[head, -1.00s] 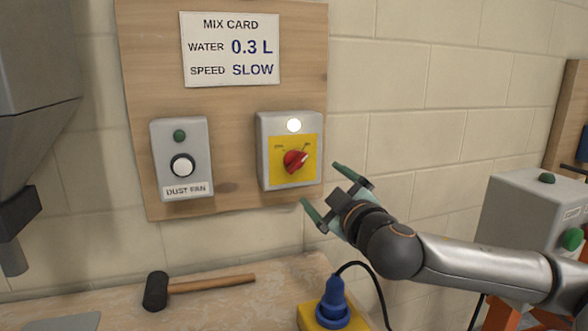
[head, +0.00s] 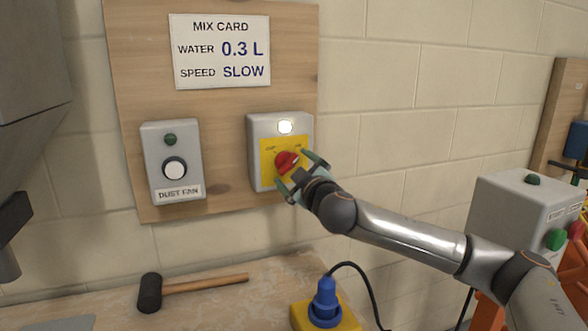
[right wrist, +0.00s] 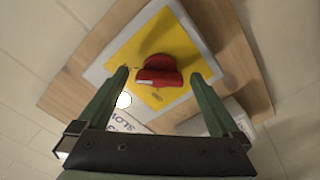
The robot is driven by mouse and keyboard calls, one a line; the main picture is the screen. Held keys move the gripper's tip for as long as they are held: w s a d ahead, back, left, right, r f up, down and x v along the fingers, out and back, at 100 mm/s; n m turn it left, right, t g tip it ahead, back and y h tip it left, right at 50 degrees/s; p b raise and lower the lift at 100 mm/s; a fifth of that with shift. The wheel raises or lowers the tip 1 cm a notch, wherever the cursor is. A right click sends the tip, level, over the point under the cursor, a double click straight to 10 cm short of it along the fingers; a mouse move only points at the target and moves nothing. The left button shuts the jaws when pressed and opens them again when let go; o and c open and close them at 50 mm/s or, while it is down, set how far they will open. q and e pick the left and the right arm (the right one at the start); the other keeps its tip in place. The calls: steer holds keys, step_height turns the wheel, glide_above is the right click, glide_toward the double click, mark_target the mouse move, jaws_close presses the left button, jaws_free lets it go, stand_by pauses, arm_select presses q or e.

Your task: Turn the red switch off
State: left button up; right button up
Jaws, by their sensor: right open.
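The red switch (head: 286,161) is a rotary knob on a yellow plate (head: 267,171) on a grey box on the wooden wall board. A white lamp (head: 285,127) above it is lit. In the right wrist view the red switch (right wrist: 160,72) sits between the two fingers, with a gap on each side. My right gripper (head: 298,172) is open in front of the switch, its green fingers around the knob; it also shows in the right wrist view (right wrist: 162,88). The fingers hide part of the plate. My left gripper is not in view.
The dust fan box (head: 172,162) is left of the switch box, and the mix card (head: 221,51) hangs above. A mallet (head: 190,287) lies on the bench. A blue plug (head: 325,296) stands below my right arm, and a grey machine box (head: 527,215) is at right.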

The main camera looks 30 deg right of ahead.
steer(key=shift+c, duration=0.2)
steer(key=c, duration=1.2)
